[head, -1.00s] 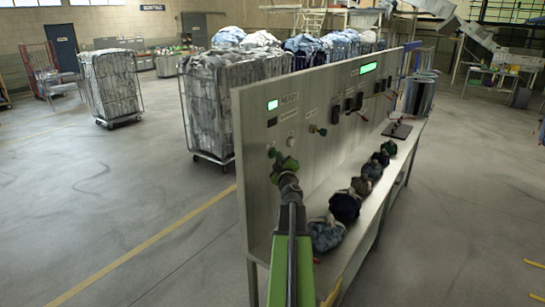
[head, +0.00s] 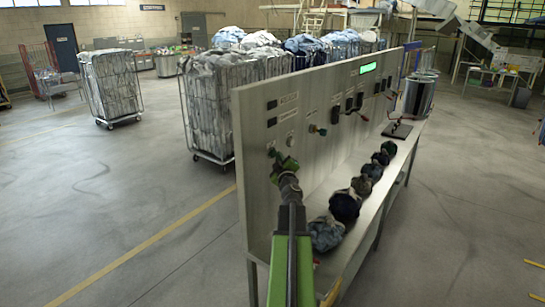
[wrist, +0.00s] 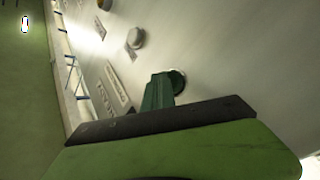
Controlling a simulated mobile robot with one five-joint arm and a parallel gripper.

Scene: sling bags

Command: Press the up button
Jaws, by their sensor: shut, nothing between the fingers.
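The steel control panel (head: 262,190) stands upright in front of me with several switches and labels. Their text is too small to read, so I cannot tell which one is the up button. My gripper (head: 285,162) is shut and empty, close to the lower left of the panel face. A small green knob (head: 272,152) shows just left of the gripper tip. In the wrist view a dark green control (wrist: 159,92) sticks out from the panel right behind the green finger with its black edge (wrist: 165,122). I cannot tell whether they touch. A pale round button (wrist: 136,38) sits farther off.
A shelf (head: 350,235) along the panel's base holds several cloth bundles (head: 345,205). A metal pot (head: 418,97) stands at its far end. Wire carts full of laundry (head: 205,110) stand behind the panel.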

